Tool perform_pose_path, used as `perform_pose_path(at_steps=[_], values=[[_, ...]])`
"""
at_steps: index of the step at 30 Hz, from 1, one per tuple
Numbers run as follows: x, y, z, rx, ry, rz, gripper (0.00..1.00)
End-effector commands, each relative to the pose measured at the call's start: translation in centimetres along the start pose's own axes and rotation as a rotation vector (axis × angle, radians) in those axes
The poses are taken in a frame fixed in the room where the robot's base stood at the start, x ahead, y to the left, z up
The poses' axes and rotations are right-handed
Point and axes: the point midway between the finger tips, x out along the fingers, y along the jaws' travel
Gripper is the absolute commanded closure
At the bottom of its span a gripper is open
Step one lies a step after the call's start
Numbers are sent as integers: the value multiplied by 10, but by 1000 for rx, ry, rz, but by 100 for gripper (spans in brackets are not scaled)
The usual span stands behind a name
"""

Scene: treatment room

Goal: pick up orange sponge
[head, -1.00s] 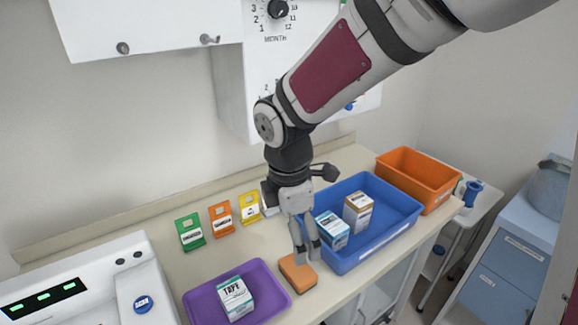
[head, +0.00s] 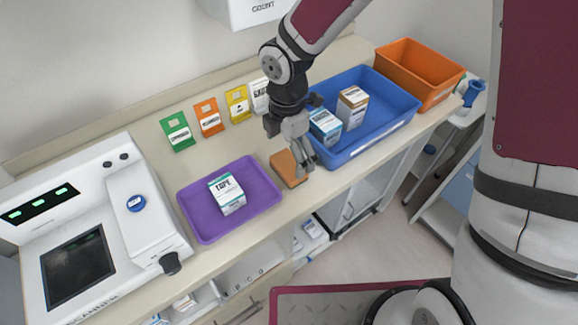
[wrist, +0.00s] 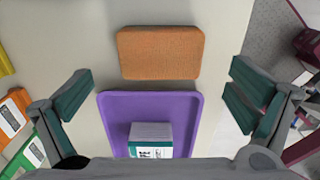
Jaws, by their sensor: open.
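The orange sponge (head: 287,169) lies flat on the counter, just right of the purple tray, in the head view. My gripper (head: 305,166) is above it at its right side, and its fingers hide part of it. In the wrist view the whole sponge (wrist: 160,53) shows at the upper middle, beyond the tray's edge. There my gripper (wrist: 160,90) has its two fingers wide apart at left and right, with nothing held between them. The sponge lies ahead of the space between the fingertips.
The purple tray (head: 262,190) holds a tape box (head: 227,193). A blue bin (head: 398,101) with two boxes stands close right of my gripper, and an orange bin (head: 440,87) beyond it. Several coloured cards stand at the back. A white scanner (head: 150,215) is at left.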

Motion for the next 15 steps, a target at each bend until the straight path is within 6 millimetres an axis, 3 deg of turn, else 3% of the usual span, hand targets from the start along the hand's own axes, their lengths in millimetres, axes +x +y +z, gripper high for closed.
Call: perform_pose_path(at_steps=[9, 15], values=[[40, -1, 3, -1, 0, -4, 0], [52, -1, 4, 1, -1, -1, 0]])
